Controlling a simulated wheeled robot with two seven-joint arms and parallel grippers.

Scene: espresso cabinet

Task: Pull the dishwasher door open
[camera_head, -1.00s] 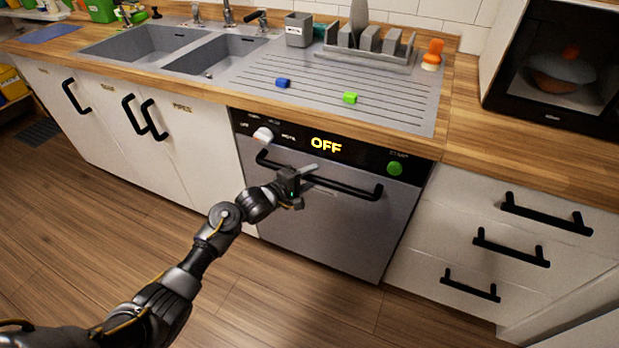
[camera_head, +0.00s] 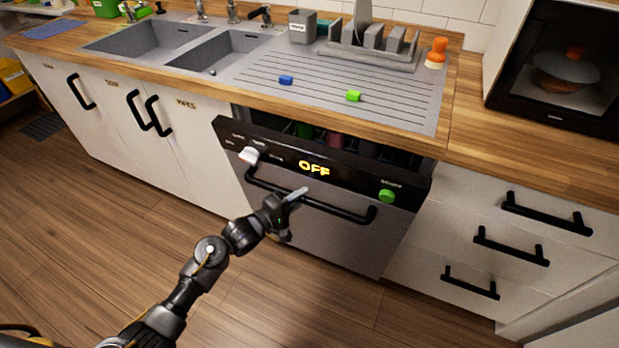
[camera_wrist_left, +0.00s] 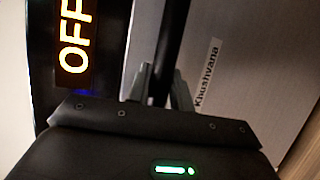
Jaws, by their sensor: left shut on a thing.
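The dishwasher door (camera_head: 300,222) is grey with a black top panel that reads OFF. It stands tilted outward at the top, with a dark gap above it through which some items inside show. My left gripper (camera_head: 291,204) is shut on the black bar handle (camera_head: 345,213) near its middle. In the left wrist view the fingers (camera_wrist_left: 158,88) sit on both sides of the handle (camera_wrist_left: 170,45), with the OFF display (camera_wrist_left: 76,38) at the left. My right gripper is not in view.
A white knob (camera_head: 249,155) and a green button (camera_head: 387,196) are on the panel. Drawers with black handles (camera_head: 510,246) stand at the right. The floor (camera_head: 90,215) in front is clear.

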